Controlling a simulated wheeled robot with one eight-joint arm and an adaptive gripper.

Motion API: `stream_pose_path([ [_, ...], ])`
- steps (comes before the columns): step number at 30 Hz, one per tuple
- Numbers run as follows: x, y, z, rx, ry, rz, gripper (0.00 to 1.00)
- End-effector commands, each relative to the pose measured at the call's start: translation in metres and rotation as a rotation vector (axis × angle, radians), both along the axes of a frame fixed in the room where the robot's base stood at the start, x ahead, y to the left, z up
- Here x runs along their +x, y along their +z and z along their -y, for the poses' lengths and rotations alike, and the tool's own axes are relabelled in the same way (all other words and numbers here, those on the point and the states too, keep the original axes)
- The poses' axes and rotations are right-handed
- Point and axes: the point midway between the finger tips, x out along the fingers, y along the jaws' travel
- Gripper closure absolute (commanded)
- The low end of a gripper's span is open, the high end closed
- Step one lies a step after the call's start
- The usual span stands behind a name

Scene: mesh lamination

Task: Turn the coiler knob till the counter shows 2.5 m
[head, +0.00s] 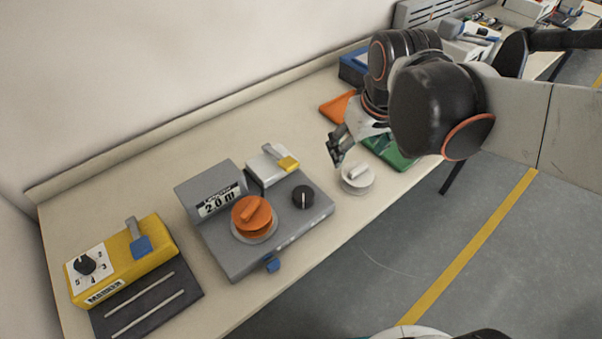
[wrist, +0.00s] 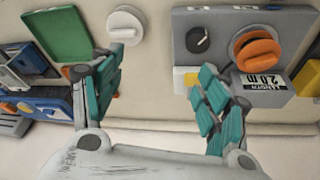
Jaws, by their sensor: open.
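The coiler (head: 228,264) is a grey machine on the bench. Its counter (head: 217,202) reads 2.0 m. An orange round knob (head: 252,214) with a raised bar sits on the coiler's top, and a small black dial (head: 303,196) is to its right. In the wrist view the orange knob (wrist: 257,50) is at the upper right, with the counter (wrist: 262,82) below it. My gripper (head: 336,148) is open and empty, above the bench to the right of the coiler and apart from the knob. Its teal-padded fingers (wrist: 160,92) are spread wide in the wrist view.
A white round knob-like piece (head: 357,178) lies right of the coiler. A green tray (head: 390,153) and an orange piece (head: 338,106) are farther right. A yellow marker machine (head: 120,258) stands at left. The bench behind the coiler is clear.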

Motion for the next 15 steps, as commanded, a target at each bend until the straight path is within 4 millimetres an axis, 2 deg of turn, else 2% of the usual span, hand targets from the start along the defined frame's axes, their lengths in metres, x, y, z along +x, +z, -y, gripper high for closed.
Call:
stream_pose_path([
  [3, 0.021, -0.003, -0.014, -0.018, 0.058, -0.065, 0.31],
  [9, 0.049, -0.021, -0.038, -0.046, 0.157, -0.178, 0.31],
  [15, 0.068, -0.045, -0.06, -0.069, 0.239, -0.268, 0.31],
])
